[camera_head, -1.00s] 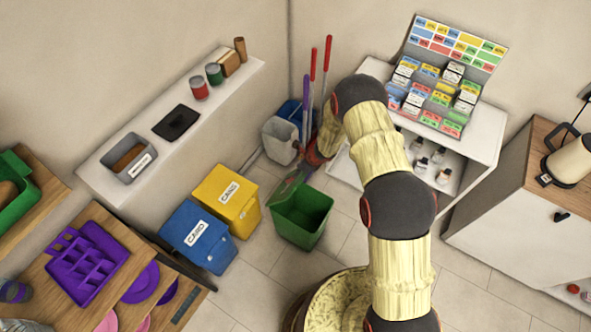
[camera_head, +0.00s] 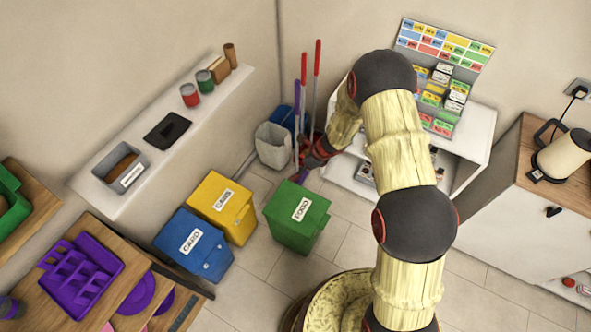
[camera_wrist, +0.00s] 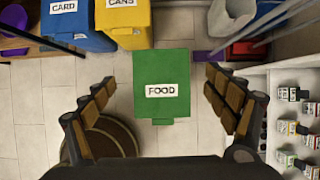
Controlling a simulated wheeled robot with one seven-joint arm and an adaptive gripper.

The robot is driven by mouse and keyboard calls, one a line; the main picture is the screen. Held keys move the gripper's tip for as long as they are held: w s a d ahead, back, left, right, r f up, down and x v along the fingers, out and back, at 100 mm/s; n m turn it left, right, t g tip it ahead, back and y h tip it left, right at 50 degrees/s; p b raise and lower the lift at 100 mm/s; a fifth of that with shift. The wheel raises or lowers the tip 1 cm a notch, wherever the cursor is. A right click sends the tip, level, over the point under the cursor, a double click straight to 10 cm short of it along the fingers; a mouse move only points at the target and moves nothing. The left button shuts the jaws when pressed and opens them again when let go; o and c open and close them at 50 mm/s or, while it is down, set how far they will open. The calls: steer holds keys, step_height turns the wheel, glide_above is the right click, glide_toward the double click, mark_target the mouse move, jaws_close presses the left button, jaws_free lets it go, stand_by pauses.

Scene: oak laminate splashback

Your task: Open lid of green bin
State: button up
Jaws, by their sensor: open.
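The green bin (camera_head: 297,218) stands on the floor to the right of the yellow bin. Its lid, labelled FOOD, lies shut on top. In the wrist view the green lid (camera_wrist: 162,75) is below and between my fingers, with a small tab at its near edge. My gripper (camera_wrist: 160,100) is open and empty, its two fingers spread wide on either side of the lid and apart from it. In the head view my gripper (camera_head: 305,168) is above and behind the bin, small and partly hidden by my arm.
A yellow CANS bin (camera_head: 222,207) and a blue CARD bin (camera_head: 194,245) stand to the left. A grey bucket (camera_head: 273,145) and long-handled tools (camera_head: 315,85) are behind. A white shelf unit (camera_head: 470,150) stands to the right. Tiled floor in front is clear.

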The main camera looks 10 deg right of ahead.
steer(key=shift+s+d+r, duration=0.15)
steer(key=shift+r, duration=0.2)
stand_by(0.4)
